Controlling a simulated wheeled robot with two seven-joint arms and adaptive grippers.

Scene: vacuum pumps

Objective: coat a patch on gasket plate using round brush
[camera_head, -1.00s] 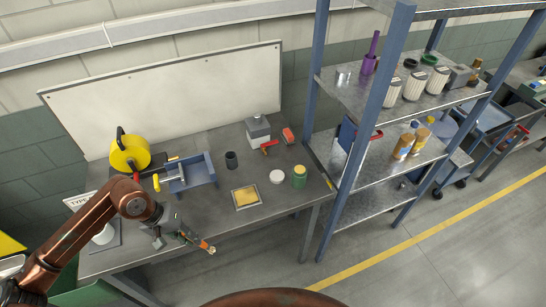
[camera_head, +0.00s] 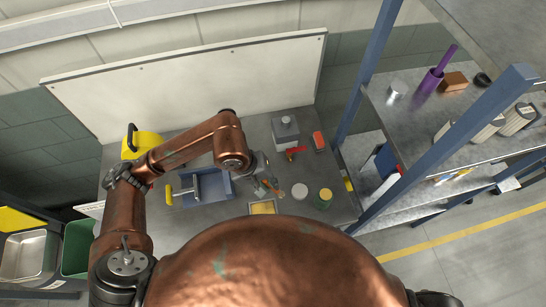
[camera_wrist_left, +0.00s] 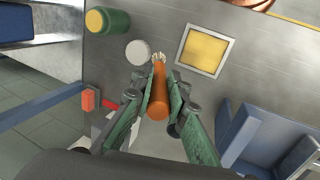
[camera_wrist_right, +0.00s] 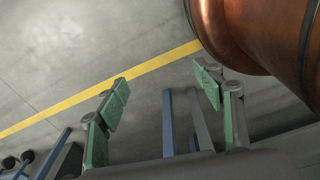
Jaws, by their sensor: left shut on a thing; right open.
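The gasket plate (camera_head: 262,207) is a light-framed square with a yellow-orange face, lying flat on the grey bench; it also shows in the left wrist view (camera_wrist_left: 206,50). My left gripper (camera_head: 268,186) is shut on the round brush, whose orange handle (camera_wrist_left: 159,98) lies between the green fingers in the left wrist view. The pale bristle tip (camera_wrist_left: 159,58) appears between the plate and a white round lid (camera_wrist_left: 139,52); its height above the bench is unclear. A green jar with a yellow top (camera_head: 324,198) stands beside the lid. My right gripper (camera_wrist_right: 163,90) is open and empty over the floor.
A blue-grey holder (camera_head: 207,188) stands left of the plate. A grey box (camera_head: 285,130), a red clamp (camera_head: 295,151) and an orange-red block (camera_head: 319,141) are behind. A metal shelf (camera_head: 460,145) stands at the right. Bench around the plate is mostly clear.

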